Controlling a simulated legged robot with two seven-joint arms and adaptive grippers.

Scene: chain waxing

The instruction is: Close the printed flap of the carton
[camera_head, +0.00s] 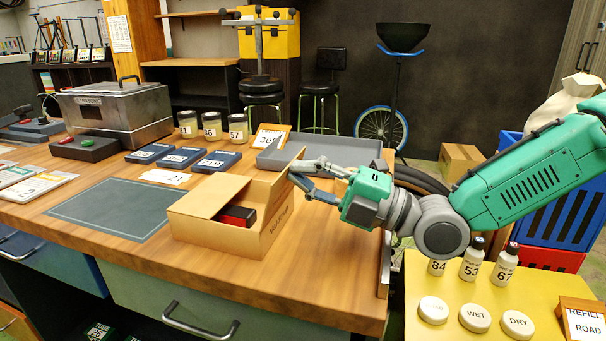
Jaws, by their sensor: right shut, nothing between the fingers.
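The open carton (208,232) stands near the front right of the wooden workbench. A black and red item (237,215) lies inside it. Dark print shows on the carton's right side, too small to read. My right gripper (297,175) is shut and empty, with its fingertips at the upper edge of the right flap; I cannot tell whether they touch. My left gripper is not in view.
A grey tray (334,147) lies behind the carton, with a number card (270,137) beside it. A dark mat (115,209) lies to the left. Dark blue boxes (216,161) and jars stand farther back. A yellow table (450,322) with bottles and lids stands at right.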

